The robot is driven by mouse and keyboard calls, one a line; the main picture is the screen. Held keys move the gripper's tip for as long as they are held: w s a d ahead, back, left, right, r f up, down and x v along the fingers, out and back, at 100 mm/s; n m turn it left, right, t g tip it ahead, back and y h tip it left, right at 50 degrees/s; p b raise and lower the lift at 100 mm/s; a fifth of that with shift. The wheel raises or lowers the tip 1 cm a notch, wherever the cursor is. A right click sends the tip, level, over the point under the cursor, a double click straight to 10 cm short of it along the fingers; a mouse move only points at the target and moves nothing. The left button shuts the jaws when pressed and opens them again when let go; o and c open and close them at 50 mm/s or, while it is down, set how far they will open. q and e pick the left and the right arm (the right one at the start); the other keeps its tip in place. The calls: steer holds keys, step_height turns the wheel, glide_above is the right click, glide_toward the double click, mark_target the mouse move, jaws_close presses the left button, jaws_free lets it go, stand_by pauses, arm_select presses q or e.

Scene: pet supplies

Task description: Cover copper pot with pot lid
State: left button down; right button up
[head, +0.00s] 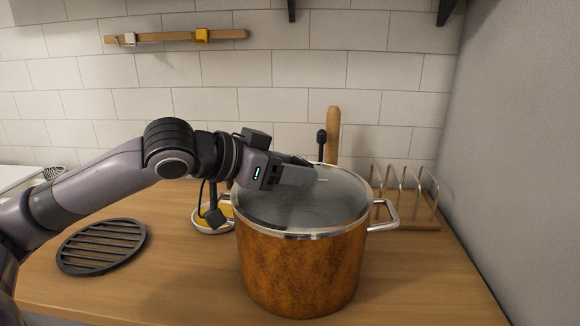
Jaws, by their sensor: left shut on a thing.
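The copper pot (299,275) stands upright on the wooden counter, with metal side handles, the right one (386,216) in plain view. The pot lid (335,205), see-through grey glass with a metal rim, lies over the pot's mouth. Its rim appears to line up with the pot's rim, but I cannot tell whether it touches all round. My left gripper (298,175) is above the lid's far middle, shut on the pot lid. The fingers hide the part they grip. My right gripper is not in view.
A round dark slatted trivet (101,246) lies on the counter at left. A small white dish with yellow contents (212,218) sits behind the pot's left side. A wire rack (410,205) stands at right, near the grey wall. A wooden handle (333,134) rises behind the pot.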

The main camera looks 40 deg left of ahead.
arm_select(q)
steer(key=shift+r, duration=0.15)
steer(key=shift+c, duration=1.6)
jaws_free()
steer(key=shift+f, duration=0.2)
steer(key=shift+s+a+r+b, duration=0.1)
steer(key=shift+s+a+b, duration=0.4)
steer(key=shift+b, duration=0.55)
steer(key=shift+s+d+r+b, duration=0.1)
steer(key=shift+s+r+b, duration=0.1)
steer(key=shift+s+b, duration=0.45)
steer(key=shift+s+a+r+b, duration=0.2)
steer(key=shift+s+r+b, duration=0.15)
steer(key=shift+b, duration=0.55)
steer(key=shift+s+a+r+b, duration=0.15)
steer(key=shift+s+b, duration=0.45)
steer(key=shift+b, duration=0.15)
steer(key=shift+s+a+r, duration=0.1)
steer(key=shift+s+r, duration=0.25)
steer(key=shift+v, duration=0.8)
